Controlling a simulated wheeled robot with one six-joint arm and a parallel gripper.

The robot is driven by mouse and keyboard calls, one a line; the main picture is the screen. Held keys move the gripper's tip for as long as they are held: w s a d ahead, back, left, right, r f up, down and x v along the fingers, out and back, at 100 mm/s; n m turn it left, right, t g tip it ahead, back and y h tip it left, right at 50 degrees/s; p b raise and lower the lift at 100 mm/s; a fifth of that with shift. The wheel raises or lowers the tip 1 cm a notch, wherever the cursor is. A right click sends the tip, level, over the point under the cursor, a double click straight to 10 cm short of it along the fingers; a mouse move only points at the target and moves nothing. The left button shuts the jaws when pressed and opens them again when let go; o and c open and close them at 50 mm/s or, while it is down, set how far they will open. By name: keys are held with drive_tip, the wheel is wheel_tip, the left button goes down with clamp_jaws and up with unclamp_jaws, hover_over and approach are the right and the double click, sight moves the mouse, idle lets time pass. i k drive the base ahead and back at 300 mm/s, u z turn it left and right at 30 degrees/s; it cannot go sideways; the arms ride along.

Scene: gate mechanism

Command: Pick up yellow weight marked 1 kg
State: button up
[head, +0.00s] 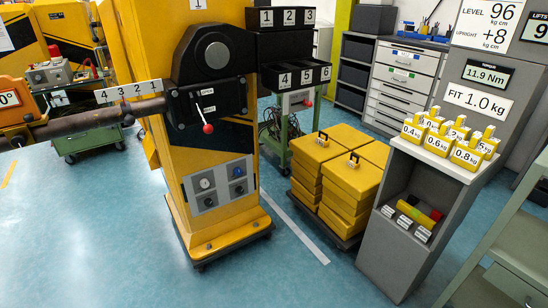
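Several yellow weights with handles stand in two rows on top of a grey stand (383,262) at the right of the head view. The front row reads 0.4 kg (412,131), 0.6 kg (439,143) and 0.8 kg (467,156). The back row (487,144) is partly hidden by the front row, and its labels are only partly readable. I cannot tell which one is marked 1 kg. A sign (477,101) behind them reads FIT 1.0 kg. My gripper is not in view.
A yellow gate column (205,150) with a black hub stands left of centre. Stacked yellow blocks (350,180) lie on a low dolly left of the stand. A grey-green shelf unit (520,245) is close at the right. Blue floor is clear in front.

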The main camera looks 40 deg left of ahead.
sight(323, 142)
drive_tip(key=u, duration=1.2)
drive_tip(key=i, duration=0.85)
drive_tip(key=z, duration=0.3)
